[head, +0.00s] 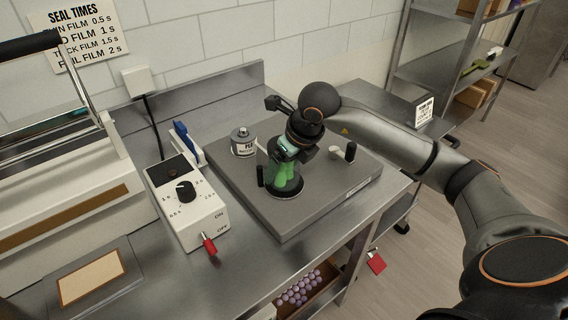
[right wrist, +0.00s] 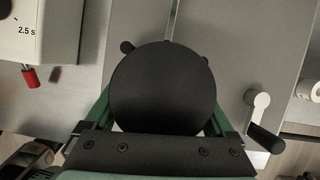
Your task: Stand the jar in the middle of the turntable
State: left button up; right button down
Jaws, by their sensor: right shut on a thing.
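My right gripper (head: 284,178) points down over the grey slab, with its green fingers shut on the jar. In the right wrist view the jar's round black top (right wrist: 163,88) fills the space between the fingers and hides what is below. In the head view the fingers hide most of the jar. The dark round turntable (head: 290,194) shows only in part, directly under the gripper. I cannot tell whether the jar's base touches it or how well it is centred.
A black peg (head: 261,176) stands close to the turntable. A control box (head: 187,205) with a red switch stands left. The slab's front is clear.

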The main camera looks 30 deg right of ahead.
jog(key=shift+f, duration=0.15)
grip_release()
jog(key=shift+r, duration=0.25)
jog(key=v, duration=1.2)
jog(key=shift+w, duration=0.1)
